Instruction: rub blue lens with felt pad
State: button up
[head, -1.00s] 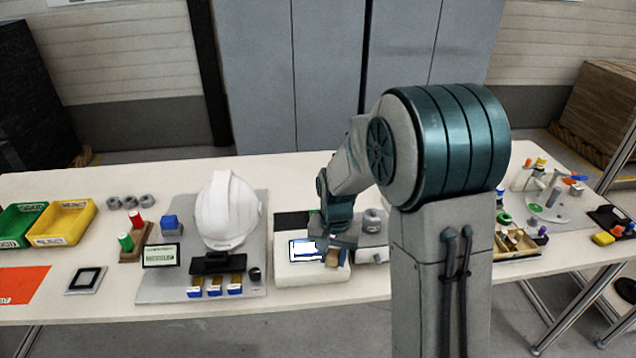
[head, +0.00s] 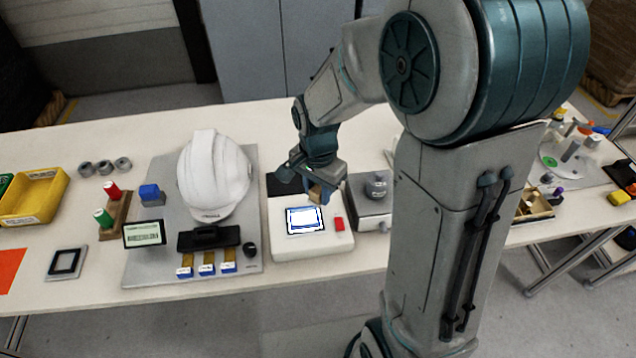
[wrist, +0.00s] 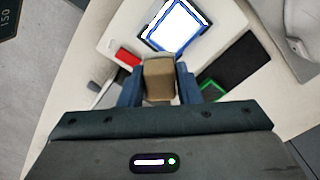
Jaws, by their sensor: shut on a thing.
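The blue lens looks like a bright white panel with a blue rim (head: 305,221), set in the top of a white box-shaped unit (head: 285,249). It also shows at the top of the wrist view (wrist: 177,24). My gripper (head: 319,192) is shut on a tan-brown block, which looks like the felt pad (wrist: 159,80). The pad sits between the blue fingers, just beyond the far right corner of the lens in the head view. In the wrist view the pad's end is beside the lens edge. I cannot tell whether the pad touches the unit.
A red button (head: 339,224) is right of the lens. A grey box with a round knob (head: 376,186) stands close on the right. A white helmet (head: 212,178) and a black tray (head: 208,238) are left. A black patch (wrist: 237,66) and a green-edged piece (wrist: 210,91) lie near the gripper.

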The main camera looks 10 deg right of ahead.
aim_at(317, 214)
notch_tip(317, 214, down, 5)
jog(key=b, duration=0.3)
jog(key=shift+f, duration=0.2)
jog(key=shift+a+f, duration=0.1)
jog(key=shift+a, duration=0.55)
jog(key=shift+c, duration=0.3)
jog(key=shift+w+a, duration=0.1)
jog(key=shift+a, duration=2.2)
jog(key=shift+d, duration=2.8)
jog(key=shift+d+r+p, duration=0.15)
jog(key=shift+r+p, duration=0.2)
jog(key=shift+p, duration=0.1)
jog(key=shift+r+p, duration=0.3)
jog(key=shift+r, duration=0.6)
jog(key=shift+r+p, duration=0.55)
jog(key=shift+r, duration=0.2)
jog(key=shift+r+p, duration=1.55)
jog(key=shift+r, duration=0.6)
